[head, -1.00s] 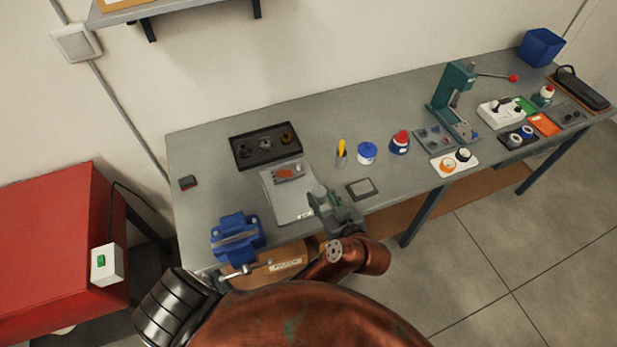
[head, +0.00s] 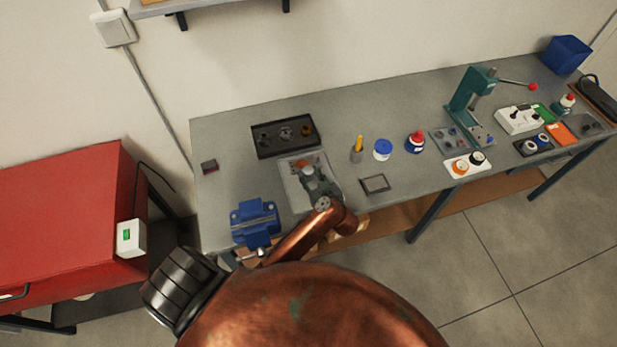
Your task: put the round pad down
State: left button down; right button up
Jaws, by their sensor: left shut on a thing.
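My left gripper (head: 307,174) reaches over the light grey mat (head: 297,203) from the front of the bench. It is shut on the round pad, which is too small and too covered by the fingers to make out. A small orange-brown part (head: 302,163) lies at the back of the mat, just beyond the fingertips and partly hidden. I cannot tell whether the pad touches anything below it. My right gripper is out of view.
A black tray (head: 266,154) with round parts lies behind the mat. A blue vise (head: 254,222) stands at its front left. A pen holder (head: 356,155), blue-lidded jar (head: 383,149), red-capped bottle (head: 415,142) and small dark-framed plate (head: 375,184) are to the right.

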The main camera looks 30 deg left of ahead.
aim_at(311, 182)
pick_arm(q)
jog(key=w+f, duration=0.1)
jog(key=w+a+f, duration=0.1)
jog(key=f, duration=0.1)
jog(key=shift+w+a+f, duration=0.1)
jog(key=shift+w+f, duration=0.15)
jog(key=shift+w, duration=0.1)
notch_tip(311, 182, down, 3)
jog(key=shift+b, duration=0.35)
jog(key=c, duration=1.6)
grip_release()
jog(key=shift+f, duration=0.1)
jog(key=shift+o, duration=0.5)
